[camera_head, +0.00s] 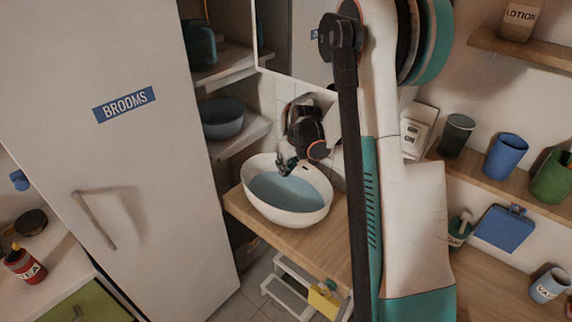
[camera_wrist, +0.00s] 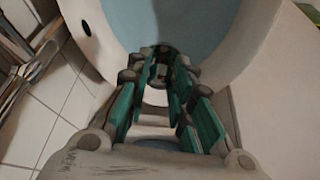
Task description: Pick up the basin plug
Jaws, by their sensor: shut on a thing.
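The white basin (camera_head: 318,214) stands on a wooden counter, with a blue-grey pool inside it. In the wrist view, my gripper's green-padded fingers (camera_wrist: 163,66) point into the basin (camera_wrist: 262,40) and are closed in on a small dark thing between the tips, the basin plug (camera_wrist: 162,50). The plug is mostly hidden by the fingertips and too small to make out in the head view.
A tall white door labelled BROOMS (camera_head: 150,180) stands at the left. Shelves with a grey bowl (camera_head: 221,118) are behind the basin. A wooden shelf at the right holds a blue cup (camera_head: 505,157) and a green one. A white step stool (camera_head: 285,285) is below the counter.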

